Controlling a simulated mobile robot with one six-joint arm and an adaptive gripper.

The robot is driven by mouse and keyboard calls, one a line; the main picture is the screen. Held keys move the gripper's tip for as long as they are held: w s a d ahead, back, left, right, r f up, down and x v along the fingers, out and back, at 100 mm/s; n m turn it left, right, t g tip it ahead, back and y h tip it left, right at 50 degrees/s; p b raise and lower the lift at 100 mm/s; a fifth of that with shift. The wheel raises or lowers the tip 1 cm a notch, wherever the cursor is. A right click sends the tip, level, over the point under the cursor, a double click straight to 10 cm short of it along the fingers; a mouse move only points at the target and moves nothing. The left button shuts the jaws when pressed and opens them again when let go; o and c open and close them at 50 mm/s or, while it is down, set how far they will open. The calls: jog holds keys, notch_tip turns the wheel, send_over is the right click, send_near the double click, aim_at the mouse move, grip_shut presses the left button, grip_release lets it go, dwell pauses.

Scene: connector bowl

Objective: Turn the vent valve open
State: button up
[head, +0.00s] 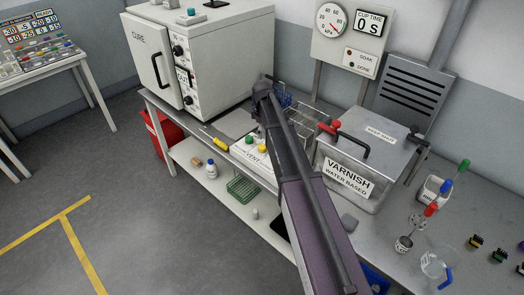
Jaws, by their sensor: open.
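A white box with a sign reading VENT (256,160) sits on the bench in front of the white oven-like cabinet. It has a green knob (249,140) and yellow parts on its top, and my arm covers its right side. A red-handled fitting (329,127) stands at the left of the varnish tank lid; I cannot tell which of these is the vent valve. My gripper (262,84) is at the far end of my arm, in front of the cabinet's right side and apart from the red handle. It is open, with nothing seen in it; its fingertips are hard to make out.
The cabinet marked CURE (225,45) stands behind on the left. The varnish tank (362,165) has a closed lid with a black handle. A gauge panel (348,38) hangs behind it. Wire racks stand near my gripper. Bottles and small connectors lie at right; the floor at left is clear.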

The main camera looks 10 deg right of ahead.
aim_at(262, 146)
jog(key=shift+f+b, duration=4)
jog(key=shift+f, duration=0.3)
jog(key=c, duration=1.1)
